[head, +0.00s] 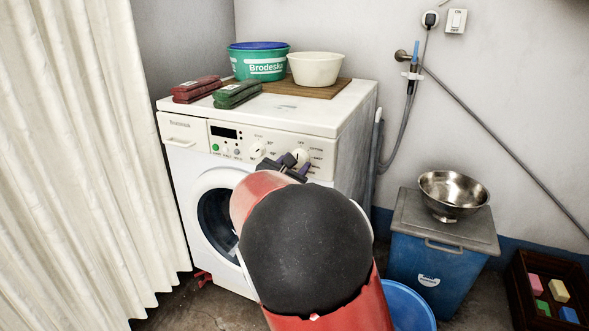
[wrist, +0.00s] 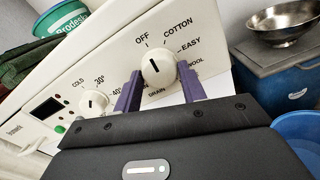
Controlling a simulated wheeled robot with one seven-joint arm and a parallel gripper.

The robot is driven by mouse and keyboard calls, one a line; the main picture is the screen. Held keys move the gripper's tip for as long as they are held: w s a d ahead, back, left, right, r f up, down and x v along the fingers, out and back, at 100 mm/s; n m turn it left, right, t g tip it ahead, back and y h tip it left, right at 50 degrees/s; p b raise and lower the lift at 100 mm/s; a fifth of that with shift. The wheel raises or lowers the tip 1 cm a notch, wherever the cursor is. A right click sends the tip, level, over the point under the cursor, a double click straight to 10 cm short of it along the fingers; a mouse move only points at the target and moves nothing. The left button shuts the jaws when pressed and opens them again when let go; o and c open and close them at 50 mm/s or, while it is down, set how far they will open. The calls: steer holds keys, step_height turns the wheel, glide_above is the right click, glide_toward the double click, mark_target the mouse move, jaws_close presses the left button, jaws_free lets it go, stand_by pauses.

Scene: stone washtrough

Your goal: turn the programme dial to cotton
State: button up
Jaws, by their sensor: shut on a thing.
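The programme dial (wrist: 158,66) is a round cream knob on the washing machine's panel (head: 270,147). In the wrist view its labels read OFF, COTTON, EASY, WOOL and DRAIN. The dial's short dark mark appears to point up towards OFF, with COTTON to the right of that. My gripper (wrist: 159,72) has its two purple fingers on either side of the dial and is shut on it. In the head view my gripper (head: 294,164) is at the panel's right half, and my arm hides part of the machine's front. The dial (head: 299,155) is partly covered there.
A second, temperature dial (wrist: 93,102) sits left of the programme dial. A blue bin (head: 430,262) with a steel bowl (head: 453,190) is at right; a curtain (head: 85,150) hangs at left.

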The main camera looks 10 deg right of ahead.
steer(key=m+b, duration=0.2)
steer(key=b, duration=0.1)
steer(key=f+m+b, duration=0.1)
steer(key=b, duration=0.2)
steer(key=shift+d+m, duration=0.15)
steer(key=shift+m, duration=0.25)
steer(key=m+b, duration=0.2)
steer(key=b, duration=0.1)
steer(key=shift+r, duration=0.1)
steer(key=shift+r+m+b, duration=0.15)
steer(key=shift+m+b, duration=0.45)
steer(key=shift+b, duration=0.5)
steer(key=shift+r, duration=0.1)
steer(key=o, duration=1)
steer(key=shift+d, duration=0.15)
steer(key=shift+c, duration=0.2)
steer(key=shift+r, duration=0.1)
